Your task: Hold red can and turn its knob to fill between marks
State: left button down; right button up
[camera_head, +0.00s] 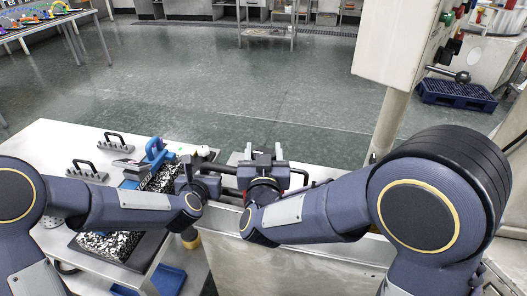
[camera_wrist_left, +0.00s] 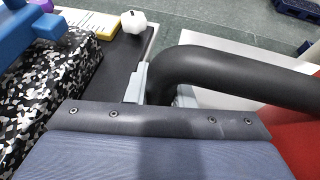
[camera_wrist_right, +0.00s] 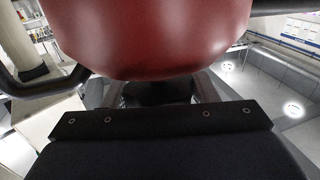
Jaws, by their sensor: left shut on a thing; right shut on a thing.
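The red can shows at the right edge of the left wrist view (camera_wrist_left: 298,140) and across the top of the right wrist view (camera_wrist_right: 150,35). In the head view the arms mostly hide it. My left gripper (camera_head: 205,178) is shut on the can's black tubular handle (camera_wrist_left: 235,62). My right gripper (camera_head: 263,158) is close against the can, shut on a dark part (camera_wrist_right: 155,92) beside the red body. I take this part for the knob, but it is mostly hidden. I cannot see any fill marks or level.
A speckled block (camera_wrist_left: 62,95) and a white faceted knob (camera_wrist_left: 132,22) lie left of the can. Black-handled plates (camera_head: 85,172) sit on the white table (camera_head: 45,140). A grey metal bin (camera_head: 285,262) stands below my arms. A machine post (camera_head: 388,125) rises at right.

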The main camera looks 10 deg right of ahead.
jog(key=shift+m+h, duration=0.3)
jog(key=shift+h, duration=0.1)
jog(key=m+g+h, duration=0.1)
jog(key=m+h, duration=0.1)
jog(key=h, duration=0.2)
jog(key=shift+d+m, duration=0.15)
jog(key=shift+m, duration=0.15)
jog(key=shift+s+d+m+g+h, duration=0.1)
jog(key=shift+d+m+g+h, duration=0.1)
jog(key=shift+m+g+h, duration=1.2)
jog(key=shift+h, duration=0.4)
jog(key=o, duration=1)
jog(key=shift+s, duration=0.1)
jog(key=v, duration=0.7)
jog(key=shift+s+a, duration=0.15)
jog(key=shift+s, duration=0.05)
